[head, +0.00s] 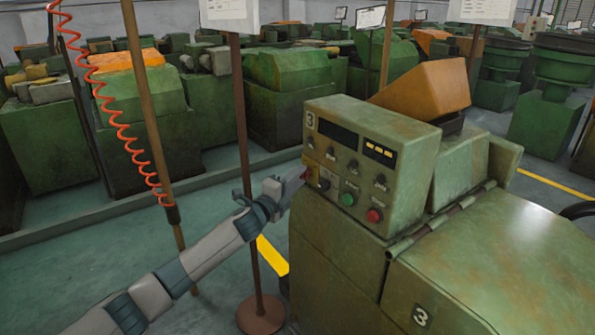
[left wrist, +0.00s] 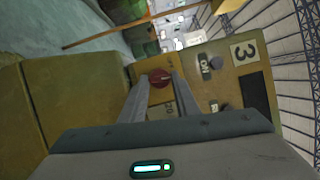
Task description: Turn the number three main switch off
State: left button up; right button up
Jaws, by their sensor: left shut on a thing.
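The number three machine's green control box (head: 400,165) stands at centre right in the head view, with a "3" plate at its upper left corner. My left gripper (head: 304,174) reaches its lower left panel corner. In the left wrist view, a red rotary switch (left wrist: 160,78) sits on a yellowish plate, between the fingertips of my left gripper (left wrist: 160,84). The gripper is shut on the red switch. In the head view the gripper's tip partly hides the switch. The switch's exact setting is too small to read. My right gripper is not in view.
A green button (head: 348,199), a red button (head: 374,215) and several dark knobs share the panel. A signpost (head: 243,150) on a round base stands close behind my left arm. A post with a coiled red hose (head: 130,150) is further left.

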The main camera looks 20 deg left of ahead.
pick_arm(q)
jog(key=n+g+p, duration=0.1)
jog(key=n+p, duration=0.2)
jog(key=p, duration=0.2)
jog(key=n+g+p, duration=0.1)
jog(key=n+p, duration=0.2)
jog(key=p, duration=0.1)
jog(key=r+n+g+p, duration=0.1)
jog(key=n+g+p, duration=0.1)
jog(key=p, duration=0.3)
jog(key=shift+w+a+n+p, duration=0.1)
jog(key=shift+a+n+p, duration=0.15)
jog(key=shift+n+p, duration=0.15)
jog(key=o, duration=1)
jog(key=shift+o, duration=0.2)
